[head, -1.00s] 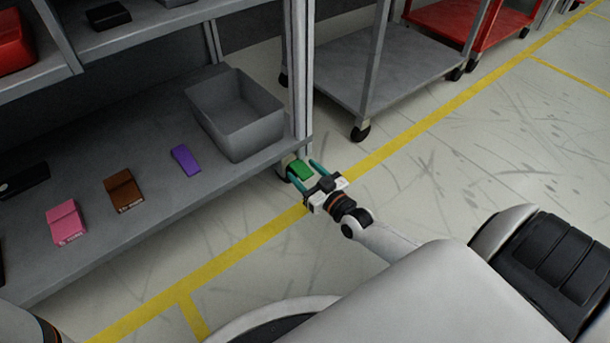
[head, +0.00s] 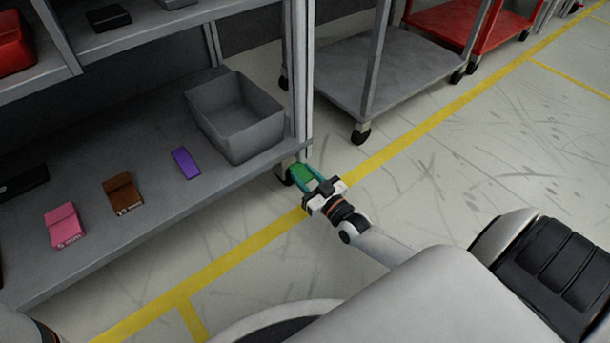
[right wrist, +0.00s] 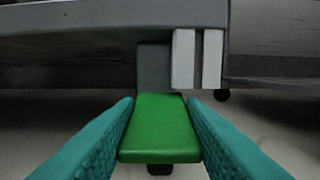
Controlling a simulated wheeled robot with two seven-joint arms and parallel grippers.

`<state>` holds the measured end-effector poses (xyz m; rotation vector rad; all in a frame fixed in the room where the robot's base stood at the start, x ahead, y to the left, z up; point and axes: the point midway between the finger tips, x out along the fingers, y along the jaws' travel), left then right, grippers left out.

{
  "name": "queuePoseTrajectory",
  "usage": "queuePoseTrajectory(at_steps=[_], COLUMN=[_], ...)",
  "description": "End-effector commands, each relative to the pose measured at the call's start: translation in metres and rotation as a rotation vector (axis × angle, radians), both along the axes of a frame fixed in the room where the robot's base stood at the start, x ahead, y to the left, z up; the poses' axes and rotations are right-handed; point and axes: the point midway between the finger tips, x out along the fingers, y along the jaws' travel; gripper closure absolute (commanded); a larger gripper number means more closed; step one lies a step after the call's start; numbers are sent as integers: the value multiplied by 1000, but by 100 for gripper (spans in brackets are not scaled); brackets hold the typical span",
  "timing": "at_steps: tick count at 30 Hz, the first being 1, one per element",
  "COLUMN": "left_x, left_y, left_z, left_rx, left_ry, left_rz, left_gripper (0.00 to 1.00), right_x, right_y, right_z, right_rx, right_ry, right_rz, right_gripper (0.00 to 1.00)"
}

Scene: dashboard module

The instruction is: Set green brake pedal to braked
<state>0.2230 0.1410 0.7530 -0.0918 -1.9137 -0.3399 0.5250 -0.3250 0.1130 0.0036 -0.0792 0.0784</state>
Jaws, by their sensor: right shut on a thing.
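The green brake pedal (head: 304,172) is at the wheel at the lower right corner of the grey shelf unit, near the floor. In the right wrist view the pedal (right wrist: 160,125) is a flat green plate centred between the two teal fingers. My right gripper (head: 306,173) is shut on the pedal, one finger along each side. The right gripper also shows in the wrist view (right wrist: 164,122). Whether the pedal is up or down is hard to tell. My left gripper is out of view; only part of that arm shows at the lower left.
The shelf (head: 150,245) above the pedal holds a grey bin (head: 262,140), a purple box (head: 185,163), a brown box (head: 122,192) and a pink box (head: 64,224). A grey cart (head: 400,75) stands behind. The floor with a yellow line (head: 240,253) is clear around the gripper.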

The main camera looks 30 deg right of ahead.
Motion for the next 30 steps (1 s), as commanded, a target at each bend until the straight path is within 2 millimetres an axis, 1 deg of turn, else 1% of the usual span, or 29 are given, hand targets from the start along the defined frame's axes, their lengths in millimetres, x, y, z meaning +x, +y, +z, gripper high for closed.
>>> queuePoseTrajectory(at_steps=[6, 7, 10, 11, 18, 22, 26, 30], left_x=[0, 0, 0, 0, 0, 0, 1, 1], left_y=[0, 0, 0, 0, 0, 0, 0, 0], left_z=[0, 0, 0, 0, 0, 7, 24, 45], left_rx=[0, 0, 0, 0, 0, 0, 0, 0], left_ry=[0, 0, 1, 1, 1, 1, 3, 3], left_rz=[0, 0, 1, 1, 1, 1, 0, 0], left_gripper=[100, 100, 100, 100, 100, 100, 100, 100], right_x=[0, 0, 0, 0, 0, -7, -27, -58], right_y=[0, 0, 0, 0, 0, 0, -2, -4], right_z=[-1, -1, -1, -1, 0, 1, 3, 1], right_rx=[0, -1, -1, -1, -1, -1, -2, -2], right_ry=[1, 1, 1, 1, 1, 3, 6, 8], right_rz=[1, 1, 1, 1, 1, 0, 1, 1], right_gripper=[86, 60, 44, 42, 42, 42, 42, 42])
